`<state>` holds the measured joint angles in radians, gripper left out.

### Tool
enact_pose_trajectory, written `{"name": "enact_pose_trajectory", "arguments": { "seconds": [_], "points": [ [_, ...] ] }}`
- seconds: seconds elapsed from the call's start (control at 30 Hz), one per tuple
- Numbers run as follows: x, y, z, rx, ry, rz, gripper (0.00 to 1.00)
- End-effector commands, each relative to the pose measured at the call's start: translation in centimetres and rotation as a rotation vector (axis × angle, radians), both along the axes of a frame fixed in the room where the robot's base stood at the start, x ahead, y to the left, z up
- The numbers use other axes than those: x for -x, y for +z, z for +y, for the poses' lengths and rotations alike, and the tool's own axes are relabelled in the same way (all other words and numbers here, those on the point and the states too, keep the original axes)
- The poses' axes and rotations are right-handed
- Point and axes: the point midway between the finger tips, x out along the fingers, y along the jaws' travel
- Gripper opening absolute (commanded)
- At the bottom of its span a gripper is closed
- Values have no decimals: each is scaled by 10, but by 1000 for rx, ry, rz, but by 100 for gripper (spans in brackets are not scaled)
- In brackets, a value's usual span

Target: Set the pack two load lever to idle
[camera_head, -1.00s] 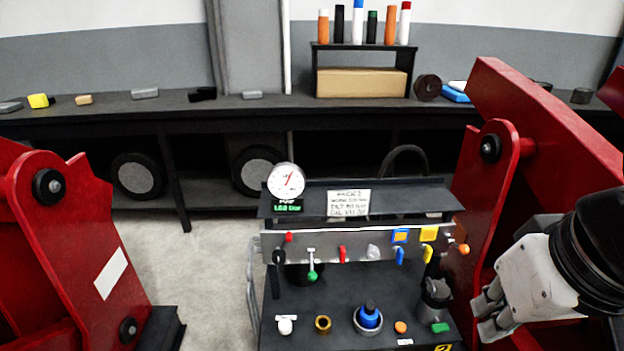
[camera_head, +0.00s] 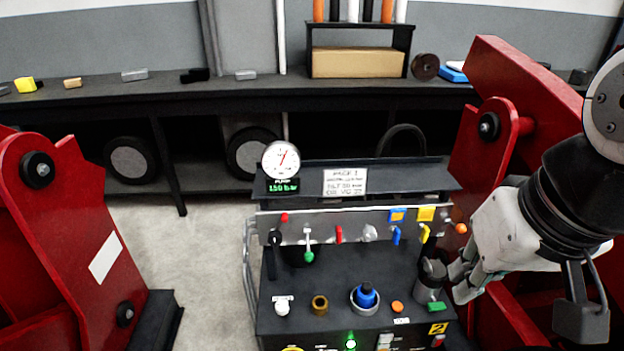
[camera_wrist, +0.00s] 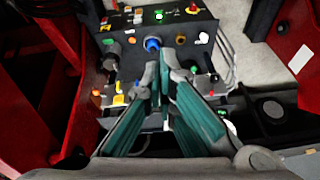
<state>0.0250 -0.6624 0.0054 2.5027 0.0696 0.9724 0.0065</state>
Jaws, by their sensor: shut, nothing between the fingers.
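The control console (camera_head: 290,330) stands between two red side frames. Its rear panel carries a lever with a green knob (camera_head: 308,256) hanging down, a red lever (camera_head: 338,235), a blue lever (camera_head: 397,236) and a yellow lever (camera_head: 424,232). I cannot tell from the labels which one is the load lever. A yellow tag with a 2 (camera_head: 438,328) sits at the console's front right. My gripper (camera_head: 462,282) is shut and empty just right of the console, beside a dark grey knob (camera_head: 430,280). In the wrist view its teal-padded fingers (camera_wrist: 160,62) point at the console.
A round gauge (camera_head: 281,159) with a green display and a white sign (camera_head: 345,181) top the console. Red frames (camera_head: 55,240) rise left and right (camera_head: 525,90), the right one close behind my arm. A dark bench (camera_head: 100,98) runs along the back. Floor is open at left.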

Motion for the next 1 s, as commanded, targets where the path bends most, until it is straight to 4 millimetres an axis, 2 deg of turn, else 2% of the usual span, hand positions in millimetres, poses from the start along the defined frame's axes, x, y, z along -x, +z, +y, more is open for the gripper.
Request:
{"name": "enact_pose_trajectory", "arguments": {
  "seconds": [0.03,0.37,0.5,0.77,1.0],
  "points": [
    [-18,-16,4,-30,-21,22,0],
    [-119,-88,40,-279,-197,146,0],
    [-163,-123,51,-387,-282,197,0],
    [-244,-197,64,-589,-465,285,0],
    [-316,-276,66,-774,-657,363,0]
  ]
}}
